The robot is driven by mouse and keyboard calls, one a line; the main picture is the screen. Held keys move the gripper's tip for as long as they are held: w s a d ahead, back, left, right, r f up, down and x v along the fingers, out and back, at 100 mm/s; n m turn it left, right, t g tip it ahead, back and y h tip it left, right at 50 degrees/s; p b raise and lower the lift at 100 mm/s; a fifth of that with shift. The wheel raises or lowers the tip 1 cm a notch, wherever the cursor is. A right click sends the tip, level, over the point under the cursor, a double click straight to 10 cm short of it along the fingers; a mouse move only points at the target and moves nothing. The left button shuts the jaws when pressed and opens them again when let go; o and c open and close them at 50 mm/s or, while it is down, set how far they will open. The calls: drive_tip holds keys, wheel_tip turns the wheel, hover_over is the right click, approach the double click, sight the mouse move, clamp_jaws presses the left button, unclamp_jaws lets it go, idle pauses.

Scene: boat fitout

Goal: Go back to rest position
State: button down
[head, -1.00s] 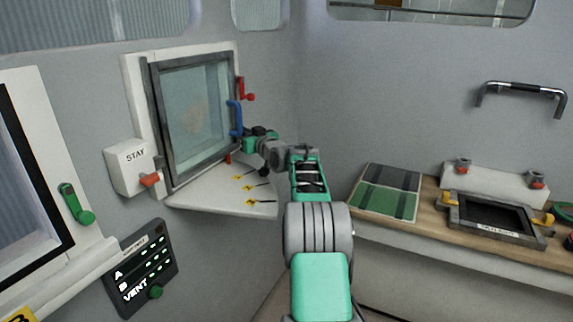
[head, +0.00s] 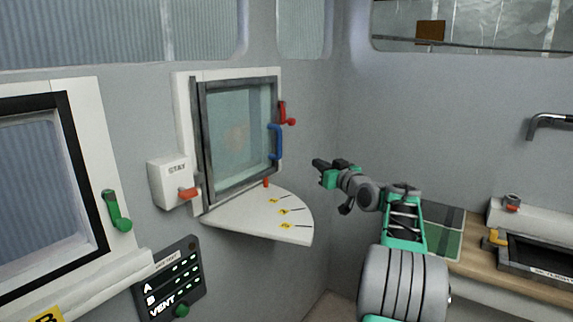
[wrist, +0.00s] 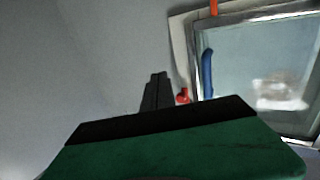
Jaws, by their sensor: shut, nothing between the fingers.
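My gripper (head: 319,165) is shut and empty. In the head view it is held in the air to the right of the hinged glass window (head: 238,135), apart from the window's blue handle (head: 275,142). In the wrist view the dark fingers of my gripper (wrist: 157,90) are together, with bare grey wall on their left. The window (wrist: 255,75) with its blue handle (wrist: 207,73) shows at the upper right there, and a red latch (wrist: 183,96) shows just right of the fingertips.
A white corner shelf (head: 250,222) with yellow markers juts out below the window. A STAY box (head: 170,183) is on the wall at its left. A VENT panel (head: 170,285) is lower left. A wooden counter (head: 468,262) with a dark tray is at right.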

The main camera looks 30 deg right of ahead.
drive_tip(key=a+f+g+p, duration=0.1)
drive_tip(key=a+g, duration=0.1)
drive_tip(key=a, duration=0.5)
drive_tip(key=s+a+g+y+p, duration=0.1)
drive_tip(key=a+p, duration=0.1)
drive_tip(key=a, duration=0.6)
drive_tip(key=a+f+g+p, duration=0.1)
drive_tip(key=a+g+p, duration=0.1)
drive_tip(key=a, duration=0.5)
drive_tip(key=shift+s+a+f+n+g+y, duration=0.3)
drive_tip(key=shift+s+a+n+y, duration=0.05)
drive_tip(key=shift+s+n+y, duration=0.05)
drive_tip(key=s+a+f+g+p, duration=0.2)
drive_tip(key=s+a+f+g, duration=0.1)
drive_tip(key=s+a, duration=0.45)
drive_tip(key=s+a+f+g+p, duration=0.2)
drive_tip(key=s+a+f+p, duration=0.1)
drive_tip(key=s+a, duration=0.4)
drive_tip(key=s+a+f+g, duration=0.1)
drive_tip(key=s+f+g, duration=0.1)
drive_tip(key=s, duration=0.6)
drive_tip(key=s+a+f+g+p, duration=0.1)
drive_tip(key=s+f, duration=0.3)
drive_tip(key=s, duration=0.4)
drive_tip(key=shift+a+g+h, duration=0.3)
drive_tip(key=shift+a+g, duration=0.15)
drive_tip(key=shift+g, duration=0.15)
drive_tip(key=shift+w+a, duration=0.1)
drive_tip(key=shift+a, duration=0.05)
